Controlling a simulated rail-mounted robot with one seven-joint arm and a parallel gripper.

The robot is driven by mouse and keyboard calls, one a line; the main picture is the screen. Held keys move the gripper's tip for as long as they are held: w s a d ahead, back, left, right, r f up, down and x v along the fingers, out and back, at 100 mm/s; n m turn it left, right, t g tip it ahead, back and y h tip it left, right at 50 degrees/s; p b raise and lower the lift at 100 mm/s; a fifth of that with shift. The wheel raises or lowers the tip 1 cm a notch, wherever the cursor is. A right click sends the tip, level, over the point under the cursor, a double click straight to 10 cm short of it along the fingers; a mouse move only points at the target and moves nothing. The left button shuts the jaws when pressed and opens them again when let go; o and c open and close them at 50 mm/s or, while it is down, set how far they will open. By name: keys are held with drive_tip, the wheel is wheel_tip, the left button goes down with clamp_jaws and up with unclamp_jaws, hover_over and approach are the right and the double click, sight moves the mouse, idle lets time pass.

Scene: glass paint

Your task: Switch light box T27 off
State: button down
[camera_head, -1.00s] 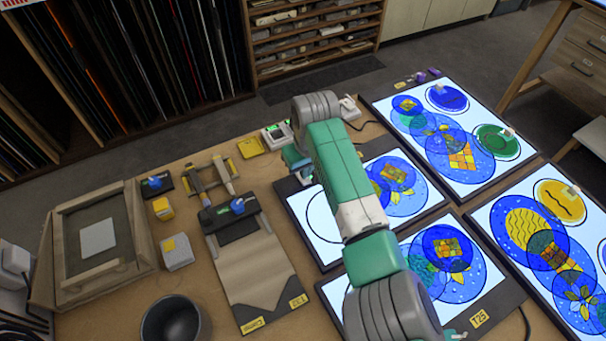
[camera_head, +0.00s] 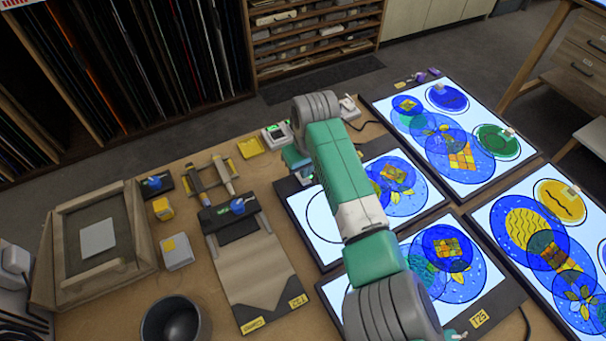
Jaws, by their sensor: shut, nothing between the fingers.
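Several lit light boxes stand on the right of the table. My arm crosses the middle light box (camera_head: 312,222) and hides part of its panel. No label that I can read as T27 shows, so I cannot tell surely which box it is. A front box (camera_head: 330,300) carries a T25 tag (camera_head: 480,318). My gripper (camera_head: 303,172) shows only in part, low at the dark left edge of the middle box, behind my forearm. It is shut and empty. Its fingertips and any switch under them are mostly hidden, so contact cannot be told. The middle panel glows white.
A dark-topped board with brown paper (camera_head: 250,268) lies left of the boxes. A black bowl (camera_head: 172,322), a wooden tray (camera_head: 62,225), small blocks and tools stand further left.

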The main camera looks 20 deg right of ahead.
sight(306, 180)
drive_tip(key=shift+f+b, duration=0.3)
drive_tip(key=shift+f, duration=0.55)
idle(0.3)
wheel_tip(306, 180, up, 7)
drive_tip(key=p, duration=0.7)
idle(0.3)
